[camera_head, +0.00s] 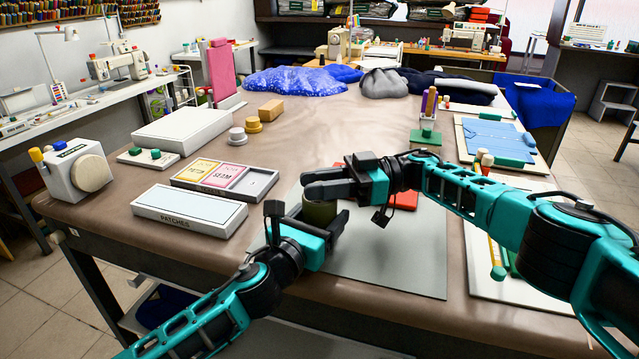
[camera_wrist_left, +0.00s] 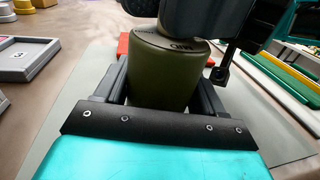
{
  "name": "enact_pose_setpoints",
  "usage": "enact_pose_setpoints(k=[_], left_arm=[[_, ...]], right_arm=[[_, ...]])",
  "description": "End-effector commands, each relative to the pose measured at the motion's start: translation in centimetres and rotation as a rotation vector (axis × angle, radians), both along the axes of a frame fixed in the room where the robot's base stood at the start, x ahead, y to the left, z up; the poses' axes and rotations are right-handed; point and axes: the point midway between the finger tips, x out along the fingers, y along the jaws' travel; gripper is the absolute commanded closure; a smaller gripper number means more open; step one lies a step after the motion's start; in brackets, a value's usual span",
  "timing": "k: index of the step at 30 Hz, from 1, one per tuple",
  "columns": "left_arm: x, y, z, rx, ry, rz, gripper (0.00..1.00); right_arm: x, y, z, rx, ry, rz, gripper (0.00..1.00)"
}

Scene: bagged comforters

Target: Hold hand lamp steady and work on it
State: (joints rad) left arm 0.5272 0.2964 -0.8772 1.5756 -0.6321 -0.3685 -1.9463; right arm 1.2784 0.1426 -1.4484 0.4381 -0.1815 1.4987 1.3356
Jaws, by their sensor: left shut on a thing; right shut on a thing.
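The hand lamp (camera_head: 320,212) is a squat olive-green cylinder standing on the grey mat (camera_head: 385,265) near the table's front. It also shows in the left wrist view (camera_wrist_left: 160,75), upright, with small dark lettering on its top rim. My left gripper (camera_head: 308,224) is shut on the lamp's body, one finger on each side. My right gripper (camera_head: 322,184) is at the top of the lamp, reaching in from the right, and is shut on its upper part. The right gripper hides most of the lamp's top, and what exactly its fingers grasp there is hidden.
A red flat item (camera_head: 405,200) lies just behind the lamp, partly covered by my right arm. A patches box (camera_head: 190,208) and a tray with yellow and pink cards (camera_head: 225,180) are to the left. The mat's front right part is bare.

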Motion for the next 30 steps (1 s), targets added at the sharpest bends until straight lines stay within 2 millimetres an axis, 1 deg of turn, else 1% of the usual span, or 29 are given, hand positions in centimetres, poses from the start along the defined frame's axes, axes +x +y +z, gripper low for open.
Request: enact_pose_setpoints(k=[1, 20, 21, 27, 30], left_arm=[[-0.35, -0.50, 0.07, -0.001, -0.004, -0.014, 0.60], [-0.32, -0.49, 0.07, -0.002, -0.004, -0.013, 0.60], [-0.31, -0.48, 0.07, -0.002, -0.004, -0.013, 0.60], [-0.22, -0.32, 0.06, -0.001, -0.003, -0.009, 0.60], [-0.17, -0.26, 0.05, -0.001, -0.002, -0.007, 0.60]], right_arm=[[0.17, 0.01, -0.06, -0.003, 0.000, -0.002, 1.00], [-0.09, -0.07, -0.15, -0.005, 0.006, 0.023, 1.00], [-0.10, -0.06, -0.16, -0.005, 0.006, 0.024, 0.69], [-0.13, -0.07, -0.12, -0.003, 0.007, 0.025, 0.50], [-0.15, -0.07, -0.10, -0.003, 0.007, 0.026, 0.50]])
